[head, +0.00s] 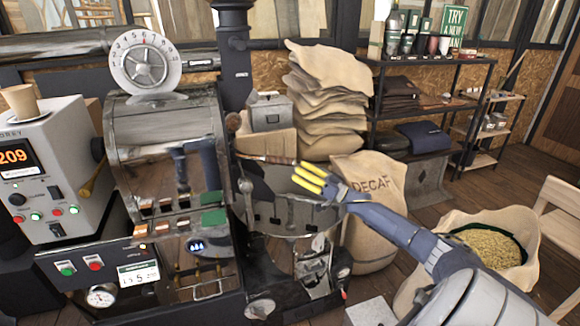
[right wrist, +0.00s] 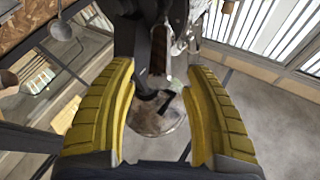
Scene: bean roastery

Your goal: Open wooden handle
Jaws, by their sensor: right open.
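A slim brown wooden handle (head: 266,159) lies roughly level above the round cooling drum (head: 290,212) at the front of the roaster. My right gripper (head: 301,176) has yellow fingers pointing left, at the drum's upper right, close to the handle's right end. In the right wrist view my right gripper (right wrist: 160,75) is open, its fingers wide apart with nothing clamped between them. A brown strip (right wrist: 159,48) shows beyond the fingertips; I cannot tell if it is the handle. A tan lever (head: 95,180) is on the roaster's left side. My left gripper is not in view.
The roaster (head: 165,130) and control box (head: 45,165) fill the left. A DECAF sack (head: 372,190) stands close behind my right arm, with stacked sacks (head: 325,95) further back. An open sack of beans (head: 520,235) is at right.

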